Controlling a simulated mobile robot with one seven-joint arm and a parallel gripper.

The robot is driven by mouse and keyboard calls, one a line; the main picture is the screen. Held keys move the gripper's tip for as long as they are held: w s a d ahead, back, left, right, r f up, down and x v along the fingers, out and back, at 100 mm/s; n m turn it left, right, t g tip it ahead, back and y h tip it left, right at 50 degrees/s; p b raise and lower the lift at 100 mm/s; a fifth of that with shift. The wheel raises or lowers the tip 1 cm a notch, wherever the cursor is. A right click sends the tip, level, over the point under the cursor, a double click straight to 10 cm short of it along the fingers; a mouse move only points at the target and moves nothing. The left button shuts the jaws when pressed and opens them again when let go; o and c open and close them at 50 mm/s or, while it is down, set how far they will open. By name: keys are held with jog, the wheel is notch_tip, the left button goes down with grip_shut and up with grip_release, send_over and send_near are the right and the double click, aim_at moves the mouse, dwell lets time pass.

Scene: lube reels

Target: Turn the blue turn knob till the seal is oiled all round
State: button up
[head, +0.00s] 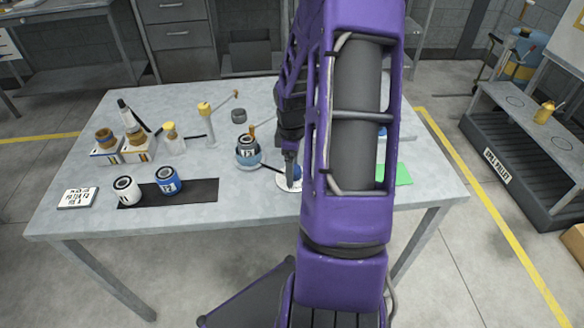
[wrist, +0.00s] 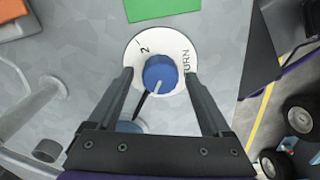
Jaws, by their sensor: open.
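The blue turn knob (wrist: 160,74) sits at the centre of a white round dial (wrist: 136,55) marked "2" and "TURN". A pale pointer line shows on its top. My gripper (wrist: 158,80) is open, with one finger on each side of the knob; I cannot tell whether the fingers touch it. In the head view my gripper (head: 290,180) is over the dial and partly hides the knob (head: 297,171). To its left, a dark filter (head: 247,147) stands upright on a blue round stand (head: 247,159). An orange-brown applicator is at its top rim; oil on the seal is too small to tell.
A white can (head: 127,191) and a blue can (head: 170,180) stand on a black mat (head: 199,192). Brushes and boxes stand at the back left. A green sheet (head: 403,174) lies right of my arm. The front table edge is clear.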

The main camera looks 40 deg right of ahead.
jog(key=shift+c, duration=0.3)
grip_shut()
jog(key=m, duration=0.5)
jog(key=shift+w+d, duration=0.1)
jog(key=m+b, duration=0.1)
jog(key=m, duration=0.5)
jog(key=shift+d+m, duration=0.1)
jog(key=shift+m, duration=0.3)
jog(key=m, duration=0.6)
jog(key=shift+d+r, duration=0.1)
jog(key=m+p, duration=0.1)
jog(key=m, duration=0.5)
